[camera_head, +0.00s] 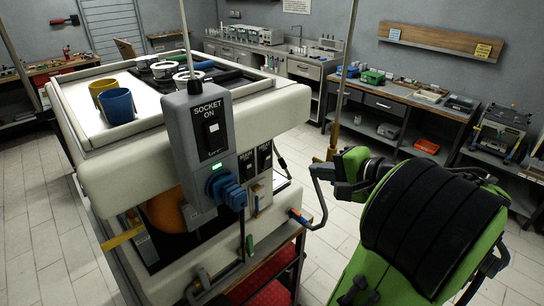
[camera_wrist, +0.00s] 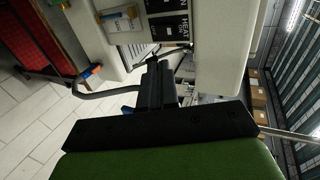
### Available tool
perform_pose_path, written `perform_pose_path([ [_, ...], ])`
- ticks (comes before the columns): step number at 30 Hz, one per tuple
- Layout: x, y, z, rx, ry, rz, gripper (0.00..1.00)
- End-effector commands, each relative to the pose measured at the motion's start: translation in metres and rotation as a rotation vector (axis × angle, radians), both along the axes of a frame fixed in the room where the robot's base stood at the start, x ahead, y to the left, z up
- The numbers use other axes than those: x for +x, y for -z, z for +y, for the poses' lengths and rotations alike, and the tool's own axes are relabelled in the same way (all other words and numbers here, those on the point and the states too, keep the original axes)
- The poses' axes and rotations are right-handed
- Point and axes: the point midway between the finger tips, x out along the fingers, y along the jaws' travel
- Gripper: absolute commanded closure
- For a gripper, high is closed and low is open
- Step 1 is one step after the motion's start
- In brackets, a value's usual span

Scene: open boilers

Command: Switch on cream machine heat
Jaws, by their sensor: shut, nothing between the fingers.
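The cream machine (camera_head: 120,185) stands at the left of the head view. Its front bears two black switch plates, the left one (camera_head: 245,165) reading MAIN and the right one (camera_head: 265,156) labelled too small to read fully. In the wrist view the HEAT plate (camera_wrist: 170,27) shows at the top, turned sideways, with another black plate (camera_wrist: 160,5) beside it. I cannot tell the switch positions. My gripper (camera_wrist: 157,72) is shut and empty, with its black fingers pointing toward the plates and apparently apart from them. In the head view my gripper (camera_head: 326,172) is right of the machine.
A grey socket box (camera_head: 205,135) marked SOCKET ON has a lit green light and a blue plug (camera_head: 226,188) in it. A grey bent handle (camera_head: 318,195) juts out right of the machine. A workbench (camera_head: 400,110) stands behind; tiled floor is clear between.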

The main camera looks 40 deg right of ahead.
Motion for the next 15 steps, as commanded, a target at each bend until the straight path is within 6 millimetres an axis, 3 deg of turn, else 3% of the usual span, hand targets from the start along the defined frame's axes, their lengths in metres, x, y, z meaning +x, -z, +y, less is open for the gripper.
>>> perform_pose_path([
  [5, 0.008, 0.007, 0.001, -0.003, -0.006, 0.003, 1.0],
  [15, 0.045, 0.024, 0.004, -0.002, -0.01, 0.002, 1.0],
])
